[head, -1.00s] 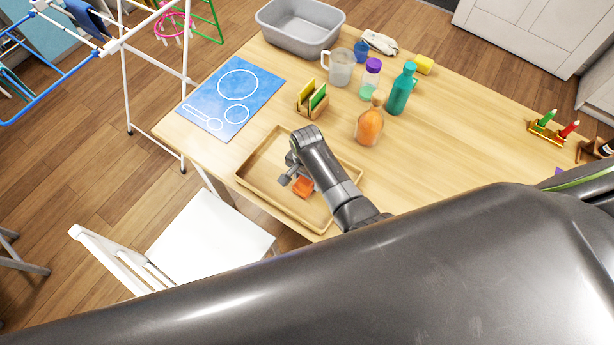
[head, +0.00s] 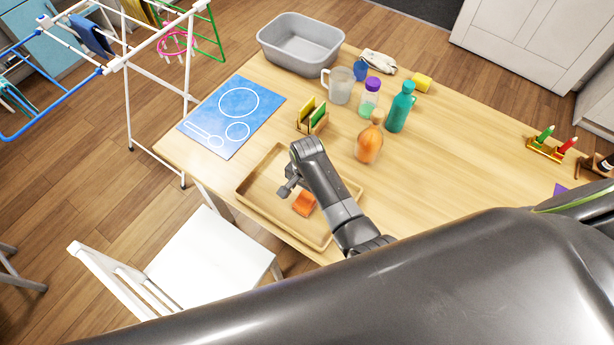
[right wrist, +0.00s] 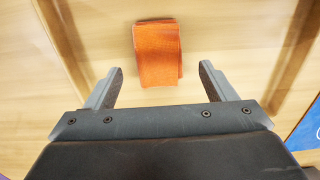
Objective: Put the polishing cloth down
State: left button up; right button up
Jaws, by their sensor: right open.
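The polishing cloth is a small folded orange cloth (head: 304,203) lying on the floor of the wooden tray (head: 262,172), near its front side. It also shows in the right wrist view (right wrist: 158,53), just beyond the fingertips and apart from them. My right gripper (head: 287,190) is over the tray, to the left of the cloth in the head view. In the right wrist view its two fingers (right wrist: 158,82) are spread wide with nothing between them. My left gripper is not in view.
Behind the tray stand a card holder (head: 312,116), an orange bottle (head: 369,145) and a teal bottle (head: 400,108). A blue mat (head: 232,117) lies at the left and a grey basin (head: 300,44) at the back. A white chair (head: 208,255) stands at the front edge.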

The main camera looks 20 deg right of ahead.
aim_at(307, 197)
notch_tip(307, 197, up, 9)
dwell(0.4)
dwell(0.4)
